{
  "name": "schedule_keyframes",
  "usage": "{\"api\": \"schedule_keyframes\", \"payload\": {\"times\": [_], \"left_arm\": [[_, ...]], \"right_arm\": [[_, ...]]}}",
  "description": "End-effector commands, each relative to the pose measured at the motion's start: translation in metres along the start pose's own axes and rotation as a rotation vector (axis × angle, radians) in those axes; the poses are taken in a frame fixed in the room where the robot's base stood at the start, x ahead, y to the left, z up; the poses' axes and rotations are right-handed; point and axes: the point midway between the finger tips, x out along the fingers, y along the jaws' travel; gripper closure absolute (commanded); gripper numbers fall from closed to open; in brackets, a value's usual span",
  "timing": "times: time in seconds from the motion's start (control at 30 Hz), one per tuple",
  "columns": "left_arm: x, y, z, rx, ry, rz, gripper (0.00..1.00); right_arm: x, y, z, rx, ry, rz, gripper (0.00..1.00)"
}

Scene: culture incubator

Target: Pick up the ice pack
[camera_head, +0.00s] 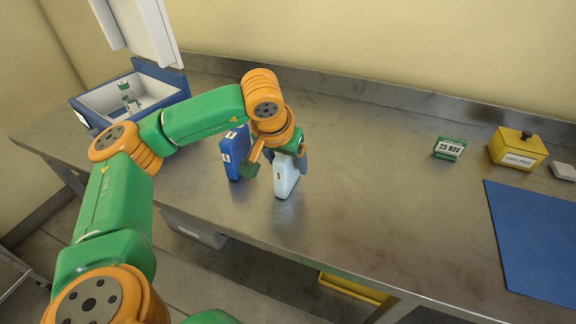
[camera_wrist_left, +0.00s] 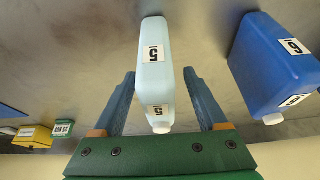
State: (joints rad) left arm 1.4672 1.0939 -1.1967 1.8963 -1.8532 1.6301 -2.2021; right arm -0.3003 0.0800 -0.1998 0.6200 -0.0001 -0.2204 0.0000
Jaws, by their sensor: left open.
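A pale blue ice pack (camera_head: 286,176) with a white label stands upright on the steel bench. In the left wrist view this pale pack (camera_wrist_left: 153,75) shows labels reading 5 and a white cap. A darker blue pack (camera_head: 235,152) stands just left of it; in the left wrist view the dark pack (camera_wrist_left: 270,65) is at the right, outside the fingers. My left gripper (camera_head: 277,163) is open at the pale pack. In the left wrist view its fingers (camera_wrist_left: 159,76) lie on either side of the pale pack, with small gaps visible. My right gripper is not in view.
An open blue cooler box (camera_head: 85,113) with a small item inside stands at the bench's left end. A date block (camera_head: 449,148), a yellow box (camera_head: 517,148) and a blue mat (camera_head: 535,240) lie to the right. The middle of the bench (camera_head: 370,170) is clear.

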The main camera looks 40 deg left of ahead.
Motion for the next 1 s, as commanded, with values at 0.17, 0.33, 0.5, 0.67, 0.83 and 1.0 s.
{"api": "schedule_keyframes", "payload": {"times": [0.17, 0.33, 0.5, 0.67, 0.83, 1.0], "left_arm": [[0.006, 0.000, 0.000, 0.001, 0.000, 0.001, 0.25], [0.005, 0.001, 0.000, 0.000, 0.000, 0.002, 0.49], [0.005, 0.001, 0.000, 0.000, 0.000, 0.002, 0.95], [0.005, 0.001, 0.000, 0.000, 0.000, 0.002, 1.00], [0.005, 0.001, 0.000, 0.000, 0.001, 0.002, 1.00], [-0.018, 0.001, -0.011, -0.002, 0.006, 0.005, 1.00]], "right_arm": [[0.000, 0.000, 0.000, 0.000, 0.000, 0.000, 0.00], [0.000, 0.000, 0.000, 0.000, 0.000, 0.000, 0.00], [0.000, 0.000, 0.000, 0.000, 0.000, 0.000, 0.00], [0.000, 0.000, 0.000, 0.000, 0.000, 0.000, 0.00], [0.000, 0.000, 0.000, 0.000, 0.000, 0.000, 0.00], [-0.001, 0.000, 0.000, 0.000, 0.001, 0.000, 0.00]]}}
